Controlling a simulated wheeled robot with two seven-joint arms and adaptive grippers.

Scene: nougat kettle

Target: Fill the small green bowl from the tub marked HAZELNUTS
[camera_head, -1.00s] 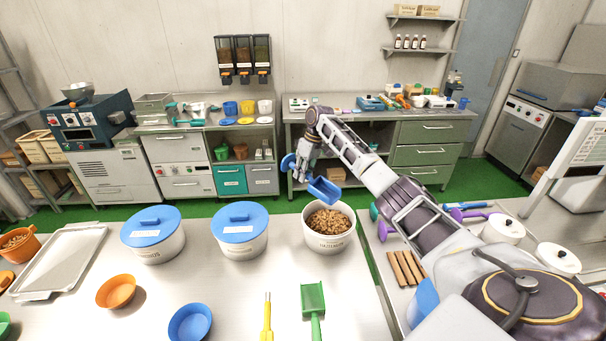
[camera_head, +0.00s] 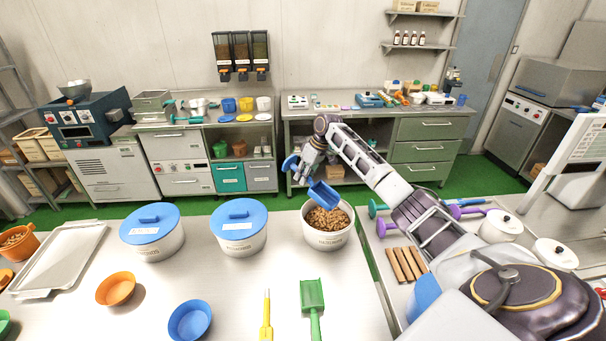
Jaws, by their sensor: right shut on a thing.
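An open white tub (camera_head: 327,241) with a small label, hard to read, stands near the back edge of the table and holds brown nuts (camera_head: 328,219). My right gripper (camera_head: 310,168) is shut on a blue scoop (camera_head: 324,196), above and behind this tub. The scoop is tilted mouth down, its lower edge at or just over the nuts; I cannot tell if it touches them. A green bowl (camera_head: 4,326) shows only partly at the left edge; its inside is mostly cut off. My left gripper is not in view.
Two tubs with blue lids, one left (camera_head: 152,228) and one middle (camera_head: 239,226), stand beside the open tub. An orange bowl (camera_head: 116,288), a blue bowl (camera_head: 189,320), a yellow utensil (camera_head: 266,318) and a green scoop (camera_head: 312,297) lie in front. A metal tray (camera_head: 61,262) is at left.

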